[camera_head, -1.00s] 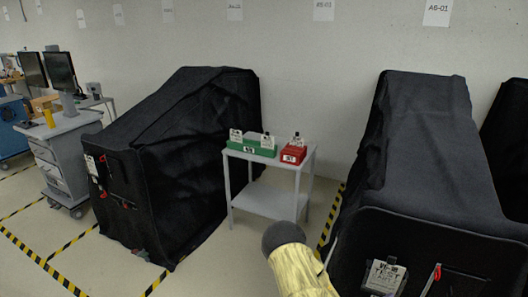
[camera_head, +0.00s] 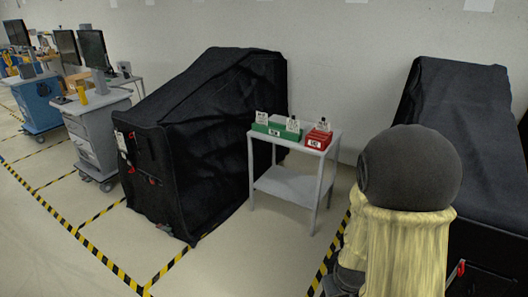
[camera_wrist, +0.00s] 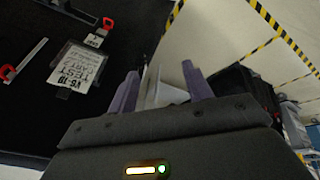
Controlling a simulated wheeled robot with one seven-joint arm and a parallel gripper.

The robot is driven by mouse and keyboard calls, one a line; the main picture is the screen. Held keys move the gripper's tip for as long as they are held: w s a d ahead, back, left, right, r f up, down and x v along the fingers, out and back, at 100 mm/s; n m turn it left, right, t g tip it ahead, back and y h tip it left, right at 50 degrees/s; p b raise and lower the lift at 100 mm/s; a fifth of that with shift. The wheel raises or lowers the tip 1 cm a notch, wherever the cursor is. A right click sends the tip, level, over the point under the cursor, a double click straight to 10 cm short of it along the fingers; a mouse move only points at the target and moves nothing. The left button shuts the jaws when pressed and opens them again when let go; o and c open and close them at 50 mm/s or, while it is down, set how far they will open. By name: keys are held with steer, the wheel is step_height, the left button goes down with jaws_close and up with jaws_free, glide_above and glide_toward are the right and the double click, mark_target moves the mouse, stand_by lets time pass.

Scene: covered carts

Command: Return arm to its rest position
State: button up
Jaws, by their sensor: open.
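My arm shows in the head view as a dark rounded joint with a pale yellow sleeve at the lower right, in front of the right covered cart (camera_head: 455,90). My gripper (camera_wrist: 160,85) shows in the wrist view with two purple-grey fingers apart and nothing seen between them. The gripper's fingers are not clearly visible in the head view.
A grey side table (camera_head: 290,185) bears a green bin (camera_head: 276,129) and a red bin (camera_head: 318,139). A black covered cart (camera_head: 205,140) stands left of it. Yellow-black floor tape (camera_head: 95,255) marks the floor. Grey and blue workstations stand far left. Open floor lies at the front left.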

steer(key=s+a+r+m, duration=0.1)
steer(key=s+a+r, duration=0.1)
steer(key=s+r, duration=0.1)
steer(key=s+a+r+m+g+y, duration=0.1)
steer(key=s+a+r, duration=0.2)
steer(key=r, duration=0.3)
steer(key=shift+a+y, duration=0.2)
steer(key=shift+y, duration=0.1)
stand_by(0.6)
